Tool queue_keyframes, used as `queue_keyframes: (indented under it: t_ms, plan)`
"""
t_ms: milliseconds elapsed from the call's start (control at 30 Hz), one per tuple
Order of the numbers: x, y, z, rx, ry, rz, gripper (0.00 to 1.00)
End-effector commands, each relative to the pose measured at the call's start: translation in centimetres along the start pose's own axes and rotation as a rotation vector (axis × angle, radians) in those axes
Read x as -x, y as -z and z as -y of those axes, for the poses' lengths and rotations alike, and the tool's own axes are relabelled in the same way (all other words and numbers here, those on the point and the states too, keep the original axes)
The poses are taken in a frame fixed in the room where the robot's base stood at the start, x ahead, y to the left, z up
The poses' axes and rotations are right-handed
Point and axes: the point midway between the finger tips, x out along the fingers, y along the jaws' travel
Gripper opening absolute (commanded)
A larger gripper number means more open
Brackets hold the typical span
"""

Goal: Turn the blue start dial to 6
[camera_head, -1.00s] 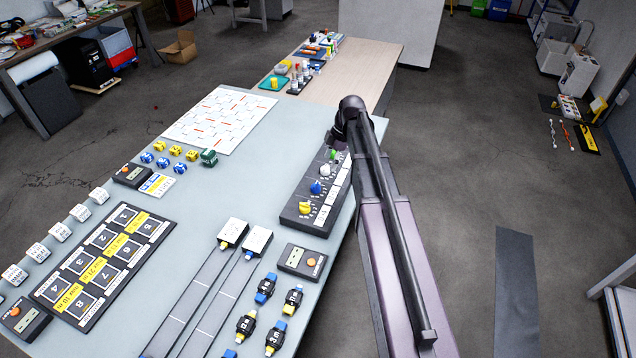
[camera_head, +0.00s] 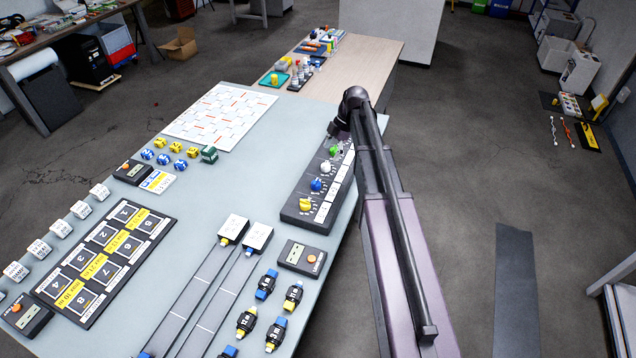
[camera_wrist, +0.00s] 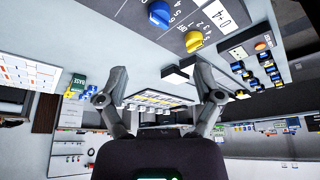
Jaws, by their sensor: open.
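The blue start dial (camera_head: 316,185) sits on the dark dial panel (camera_head: 290,214) near the table's right edge, between the yellow dial (camera_head: 305,204) and the white dial (camera_head: 325,168). A green dial (camera_head: 335,151) is at the far end. In the wrist view the blue dial (camera_wrist: 159,13) is at the top, with printed numbers beside it; its exact setting cannot be read. My gripper (camera_wrist: 160,92) is open and empty, its fingers apart from the dial. In the head view my arm hides most of the gripper, which is near the panel's far end.
The white-patterned sheet (camera_head: 222,117) lies on the far left of the table. Small yellow and blue cubes, a green block (camera_head: 209,154), a numbered tray (camera_head: 104,262) and two sliders (camera_head: 234,228) stand left of the panel. A grey box (camera_head: 302,257) is in front of it.

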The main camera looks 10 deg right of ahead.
Motion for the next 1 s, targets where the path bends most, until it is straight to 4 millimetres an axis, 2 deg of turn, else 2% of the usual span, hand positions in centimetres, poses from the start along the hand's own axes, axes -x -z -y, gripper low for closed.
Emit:
queue_keyframes:
  t_ms: [1000]
  plan:
    - [-8.1,-0.2,0.0,-0.001,-0.001,0.000,0.84]
